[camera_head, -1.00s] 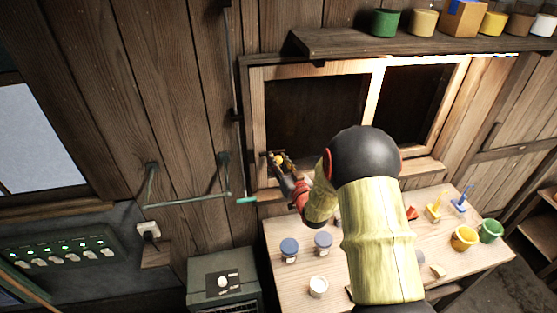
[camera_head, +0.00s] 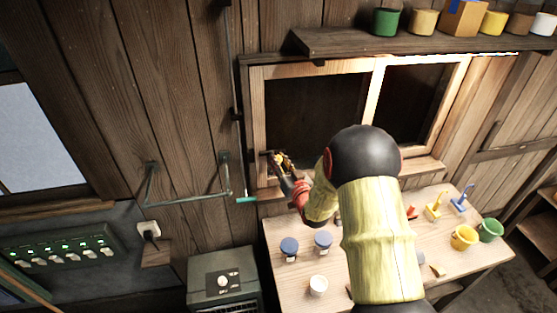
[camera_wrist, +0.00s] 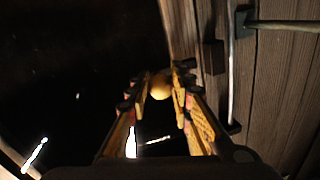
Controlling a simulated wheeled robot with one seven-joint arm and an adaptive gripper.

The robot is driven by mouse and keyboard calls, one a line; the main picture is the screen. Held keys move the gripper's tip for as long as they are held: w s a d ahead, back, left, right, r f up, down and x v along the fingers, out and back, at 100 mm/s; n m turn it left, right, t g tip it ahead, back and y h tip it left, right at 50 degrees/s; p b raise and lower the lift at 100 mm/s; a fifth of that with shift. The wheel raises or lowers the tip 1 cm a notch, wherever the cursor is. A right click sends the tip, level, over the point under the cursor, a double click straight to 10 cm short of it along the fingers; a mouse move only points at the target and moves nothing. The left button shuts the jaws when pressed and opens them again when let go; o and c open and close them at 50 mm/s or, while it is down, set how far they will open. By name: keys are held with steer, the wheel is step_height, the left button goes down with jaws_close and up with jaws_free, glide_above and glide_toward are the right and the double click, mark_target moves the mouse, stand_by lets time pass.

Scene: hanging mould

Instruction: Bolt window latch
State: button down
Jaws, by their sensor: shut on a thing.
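The window (camera_head: 377,100) is in the back wall, with a pale wooden frame and dark panes. My gripper (camera_head: 283,162) is at the lower left corner of its frame. In the wrist view my gripper (camera_wrist: 160,90) has its two yellow fingers on either side of a small round yellowish knob (camera_wrist: 160,86), closed on it. I take this knob to be the latch's. The rest of the latch is hidden or too dark to make out.
A shelf (camera_head: 345,42) with pots is above the window. The workbench (camera_head: 380,258) below carries jars, small buckets and tools. A grey cabinet (camera_head: 224,280) stands left of it.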

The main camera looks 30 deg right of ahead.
steer(key=shift+a, duration=0.1)
steer(key=a+b, duration=0.1)
steer(key=w+a+b, duration=0.1)
steer(key=a, duration=0.1)
steer(key=shift+a+b, duration=0.3)
steer(key=shift+d, duration=0.1)
steer(key=c, duration=2)
jaws_free()
steer(key=shift+c, duration=0.2)
steer(key=shift+o, duration=1)
steer(key=shift+a, duration=0.2)
glide_toward(264, 155)
steer(key=s, duration=0.5)
steer(key=shift+s+a+r, duration=0.1)
steer(key=shift+s+a, duration=0.15)
steer(key=shift+s, duration=0.1)
